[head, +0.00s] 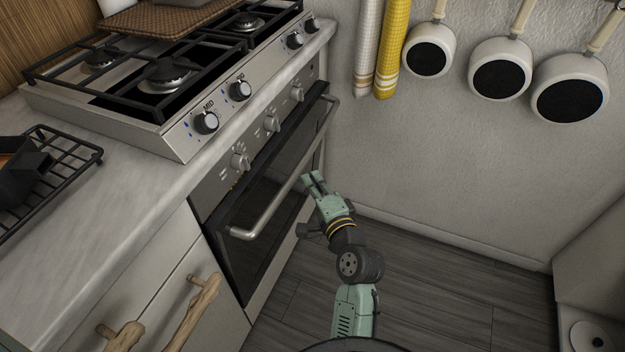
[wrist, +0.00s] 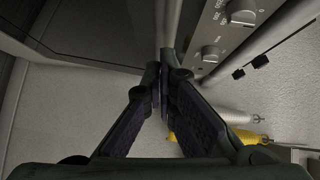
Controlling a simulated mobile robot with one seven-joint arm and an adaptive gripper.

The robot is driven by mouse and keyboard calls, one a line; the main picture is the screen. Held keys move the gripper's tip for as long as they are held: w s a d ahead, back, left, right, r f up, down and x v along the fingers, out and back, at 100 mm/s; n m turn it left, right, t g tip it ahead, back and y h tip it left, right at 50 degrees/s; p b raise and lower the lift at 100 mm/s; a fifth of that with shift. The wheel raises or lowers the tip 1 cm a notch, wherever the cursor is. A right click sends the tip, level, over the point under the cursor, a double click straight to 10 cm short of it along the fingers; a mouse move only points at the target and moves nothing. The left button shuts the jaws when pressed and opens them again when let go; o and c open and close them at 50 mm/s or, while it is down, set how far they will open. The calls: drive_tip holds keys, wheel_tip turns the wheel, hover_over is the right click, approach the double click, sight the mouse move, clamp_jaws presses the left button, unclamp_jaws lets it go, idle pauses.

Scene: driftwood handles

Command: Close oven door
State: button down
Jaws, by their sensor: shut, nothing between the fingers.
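The oven door (head: 262,205) has a dark glass front and stands nearly upright under the control panel. I cannot tell whether a thin gap is left along its top edge. Its long silver handle (head: 282,185) runs along the upper front. My gripper (head: 312,178) is in front of the door, close to the handle's middle; I cannot tell whether it touches. In the wrist view my gripper's fingertips (wrist: 161,78) are together with nothing between them. The handle (wrist: 172,28) shows just beyond them, beside the dark door glass (wrist: 95,30).
The stove top (head: 165,85) with black grates and knobs is above the oven. A drawer front with driftwood handles (head: 195,305) is at the lower left. Pans (head: 500,68) and rolled towels (head: 392,50) hang on the wall. The wooden floor (head: 450,270) to the right is clear.

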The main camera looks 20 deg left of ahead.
sight(298, 174)
drive_tip(key=shift+a, duration=0.1)
idle(0.3)
drive_tip(key=a+p, duration=0.1)
drive_tip(key=a+r+p, duration=0.1)
drive_tip(key=a+p, duration=0.1)
drive_tip(key=a, duration=0.1)
drive_tip(key=shift+r, duration=0.35)
drive_tip(key=shift+w+d+f, duration=0.1)
drive_tip(key=shift+d+f, duration=0.05)
drive_tip(key=shift+f, duration=0.15)
